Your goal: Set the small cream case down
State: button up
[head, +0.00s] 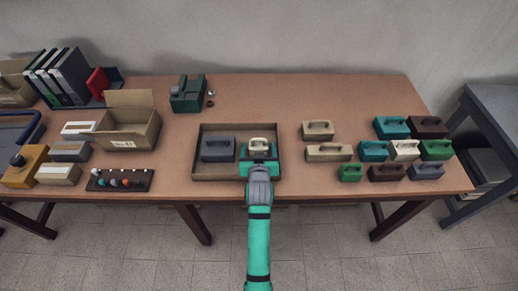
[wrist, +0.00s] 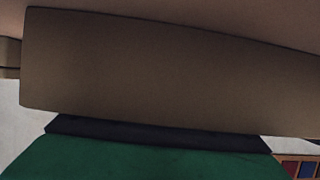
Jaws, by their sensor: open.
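The small cream case (head: 259,142) is in the right part of the shallow brown tray (head: 198,174), beside a dark grey case (head: 217,149). My teal gripper (head: 259,155) is open, right at the cream case, and covers its near and lower parts. The head view does not show clearly whether the fingers touch the case or whether its base rests on the tray floor. In the wrist view a large taupe surface (wrist: 165,70) fills the middle, too close to identify, with a green surface (wrist: 140,158) below it.
Several coloured cases, including a tan one (head: 317,130) and a teal one (head: 391,127), stand to the right of the tray. An open cardboard box (head: 130,130) and a dark rack of small knobs (head: 120,181) are to the left. A green device (head: 188,95) stands behind.

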jog(key=v, duration=1.2)
jog(key=shift+r, duration=0.1)
jog(key=shift+d, duration=0.1)
